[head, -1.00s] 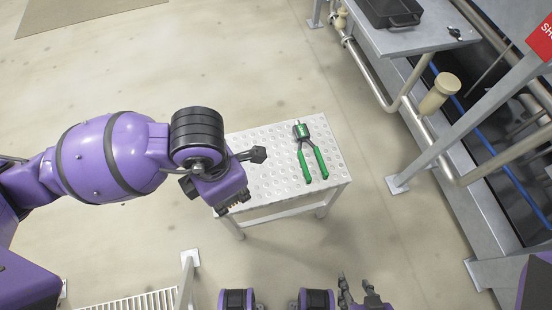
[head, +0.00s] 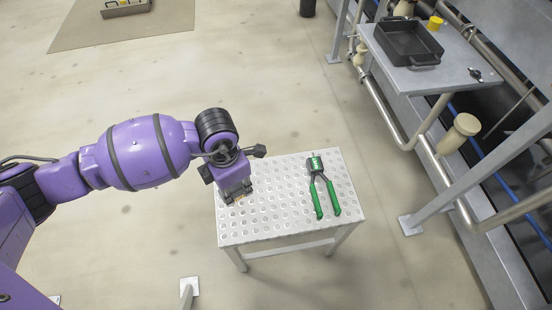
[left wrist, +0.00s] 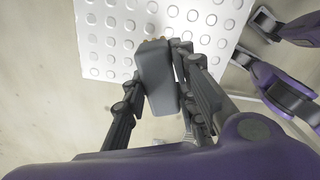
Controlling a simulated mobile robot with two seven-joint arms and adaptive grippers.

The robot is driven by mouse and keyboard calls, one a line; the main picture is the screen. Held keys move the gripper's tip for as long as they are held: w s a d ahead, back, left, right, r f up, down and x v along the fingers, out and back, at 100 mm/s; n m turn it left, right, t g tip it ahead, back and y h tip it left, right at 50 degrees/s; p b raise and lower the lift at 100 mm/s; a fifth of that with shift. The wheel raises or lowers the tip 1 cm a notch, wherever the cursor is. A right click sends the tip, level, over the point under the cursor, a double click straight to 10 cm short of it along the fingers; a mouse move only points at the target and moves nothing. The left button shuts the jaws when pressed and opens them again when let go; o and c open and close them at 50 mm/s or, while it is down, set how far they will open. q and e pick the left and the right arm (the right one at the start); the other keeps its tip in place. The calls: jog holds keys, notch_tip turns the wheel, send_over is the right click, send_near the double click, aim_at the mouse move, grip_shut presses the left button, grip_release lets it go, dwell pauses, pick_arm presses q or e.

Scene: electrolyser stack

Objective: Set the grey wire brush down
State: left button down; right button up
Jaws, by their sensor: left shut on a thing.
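The grey wire brush (left wrist: 157,75) is a grey block with a little brass-coloured bristle at its far end in the left wrist view. My left gripper (left wrist: 160,88) is shut on it, with one dark finger on each side. In the head view the left gripper (head: 238,196) points down over the left part of a perforated metal table (head: 275,218). The brush is mostly hidden there by the gripper. I cannot tell whether the brush touches the table top.
Green-handled pliers-like tool (head: 321,185) lies on the right half of the table. The table top between it and my left gripper is bare. A grey bench with a black tray (head: 408,45) and a yellow item (head: 435,23) stands at the upper right.

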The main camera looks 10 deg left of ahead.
aim_at(235, 191)
pick_arm(q)
jog(key=shift+w+a+f, duration=0.1)
jog(key=shift+w+f, duration=0.25)
jog(key=shift+f, duration=0.1)
jog(key=shift+f+b, duration=0.3)
jog(key=shift+f, duration=1.3)
jog(key=shift+f, duration=0.15)
jog(key=c, duration=1.4)
grip_release()
jog(key=shift+c, duration=0.2)
jog(key=shift+o, duration=0.2)
jog(key=shift+r, duration=0.45)
notch_tip(235, 191, up, 12)
jog(key=shift+f+p, duration=0.25)
jog(key=shift+p, duration=0.65)
